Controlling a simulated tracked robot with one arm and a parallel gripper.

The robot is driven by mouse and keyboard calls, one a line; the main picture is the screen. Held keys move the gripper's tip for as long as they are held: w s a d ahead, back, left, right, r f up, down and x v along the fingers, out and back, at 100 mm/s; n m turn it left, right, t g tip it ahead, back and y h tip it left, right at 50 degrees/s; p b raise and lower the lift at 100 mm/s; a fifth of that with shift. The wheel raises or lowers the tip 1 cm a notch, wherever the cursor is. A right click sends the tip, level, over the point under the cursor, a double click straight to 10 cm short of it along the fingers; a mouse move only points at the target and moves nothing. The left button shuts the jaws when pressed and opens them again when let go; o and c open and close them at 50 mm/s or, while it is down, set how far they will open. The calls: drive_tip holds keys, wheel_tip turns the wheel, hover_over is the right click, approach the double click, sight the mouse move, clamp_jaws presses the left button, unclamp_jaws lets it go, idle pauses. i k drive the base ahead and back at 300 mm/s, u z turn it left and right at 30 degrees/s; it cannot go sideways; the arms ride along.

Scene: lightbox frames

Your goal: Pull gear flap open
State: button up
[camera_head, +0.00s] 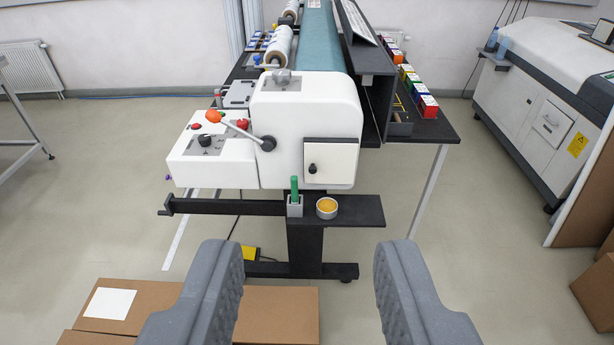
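The gear flap (331,160) is a white square panel with a dark outline on the end face of a white machine (305,105). It looks closed, flush with the face. A small black knob (312,168) sits near its left edge. My gripper (308,262) shows as two thick grey padded fingers at the bottom of the view. They are wide apart with nothing between them. The gripper is in front of the machine, well short of the flap and lower in the picture.
A dark shelf (358,211) juts out below the flap, bearing a green-topped holder (294,198) and a round tin (327,207). An orange-knobbed lever (213,116) sticks out left of the flap. Cardboard boxes (275,312) lie below.

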sight(324, 163)
drive_tip(key=i, duration=0.9)
drive_tip(key=z, duration=0.05)
